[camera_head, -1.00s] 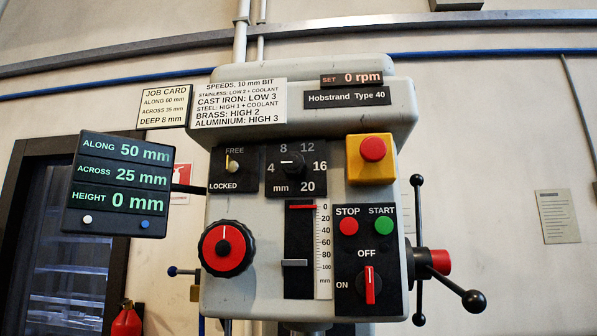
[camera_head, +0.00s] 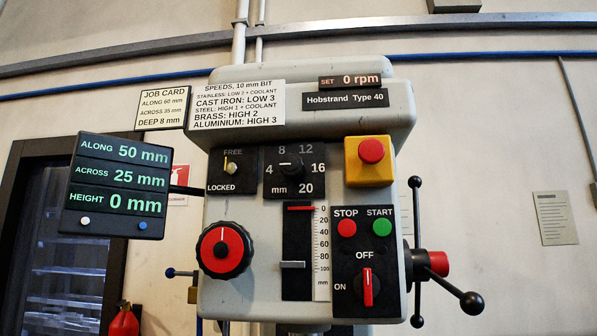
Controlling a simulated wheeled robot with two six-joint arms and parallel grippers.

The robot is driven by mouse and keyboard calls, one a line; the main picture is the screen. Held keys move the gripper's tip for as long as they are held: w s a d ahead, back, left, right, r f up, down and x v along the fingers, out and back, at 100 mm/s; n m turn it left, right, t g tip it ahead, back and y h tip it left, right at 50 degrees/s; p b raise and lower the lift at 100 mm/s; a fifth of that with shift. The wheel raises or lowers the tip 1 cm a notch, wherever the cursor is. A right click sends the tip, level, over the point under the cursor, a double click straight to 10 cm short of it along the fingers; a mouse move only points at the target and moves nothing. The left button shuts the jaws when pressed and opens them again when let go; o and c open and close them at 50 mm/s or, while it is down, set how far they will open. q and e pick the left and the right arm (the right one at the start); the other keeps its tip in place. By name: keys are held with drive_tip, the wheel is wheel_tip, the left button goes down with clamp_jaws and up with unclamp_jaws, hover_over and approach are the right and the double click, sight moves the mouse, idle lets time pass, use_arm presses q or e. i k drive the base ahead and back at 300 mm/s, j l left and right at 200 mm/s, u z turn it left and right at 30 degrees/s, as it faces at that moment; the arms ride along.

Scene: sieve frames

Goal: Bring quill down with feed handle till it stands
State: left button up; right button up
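The drill press head (camera_head: 340,100) fills the middle of the view. Its feed handle (camera_head: 437,263), a red hub with black spokes and ball knobs, is on the right side. One ball (camera_head: 472,303) points to the lower right. The readout (camera_head: 119,187) shows along 50 mm, across 25 mm, height 0 mm. The quill's lower end is out of frame. Neither of my grippers is in view.
The job card (camera_head: 161,107) reads along 60, across 35, deep 8 mm. The quill lock switch (camera_head: 232,168) sits between FREE and LOCKED labels. The emergency stop (camera_head: 371,150) and the STOP and START buttons are on the front. Open space lies right of the handle.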

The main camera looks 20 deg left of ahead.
sight(427, 265)
drive_tip(key=i+l, duration=0.15)
drive_tip(key=l, duration=0.2)
drive_tip(key=i+l, duration=0.15)
drive_tip(key=l, duration=0.25)
drive_tip(key=i+l+u, duration=0.1)
drive_tip(key=l, duration=0.25)
drive_tip(key=i, duration=0.05)
